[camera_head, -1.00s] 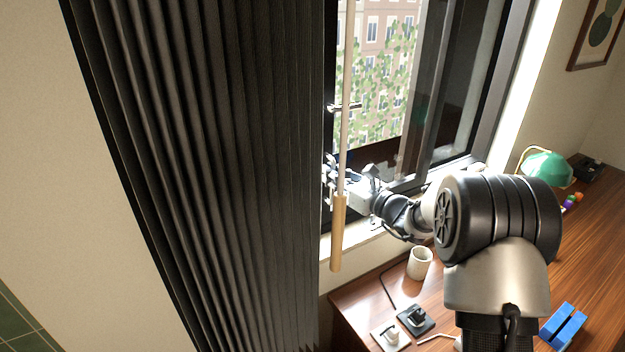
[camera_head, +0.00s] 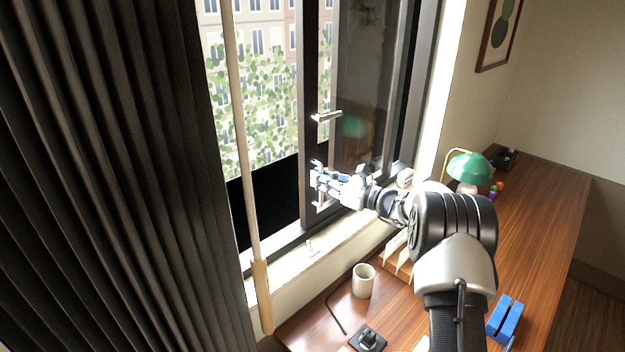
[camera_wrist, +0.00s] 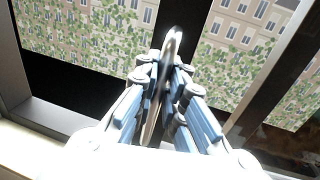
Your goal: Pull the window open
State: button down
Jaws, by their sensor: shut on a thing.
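The sliding window has a dark sash (camera_head: 308,130) with a bright metal handle (camera_head: 327,116) on its left stile. My gripper (camera_head: 318,182) is shut on this handle in the head view, below its upper bracket. In the wrist view the shiny handle (camera_wrist: 172,42) stands between the two blue-grey fingers of my gripper (camera_wrist: 166,80). The sash stands away from the left side, and a wide gap left of it shows the ivy-covered building outside. The fingers hide part of the handle.
A dark pleated curtain (camera_head: 110,180) hangs at the left, with a thin wand (camera_head: 262,295) beside it. Below the sill, the wooden desk (camera_head: 545,215) holds a white cup (camera_head: 363,281), a green lamp (camera_head: 469,167) and a blue object (camera_head: 505,318).

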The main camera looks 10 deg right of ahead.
jog(key=shift+d+f, duration=0.1)
jog(key=c, duration=1.7)
grip_release()
jog(key=shift+s, duration=0.1)
jog(key=v, duration=1.2)
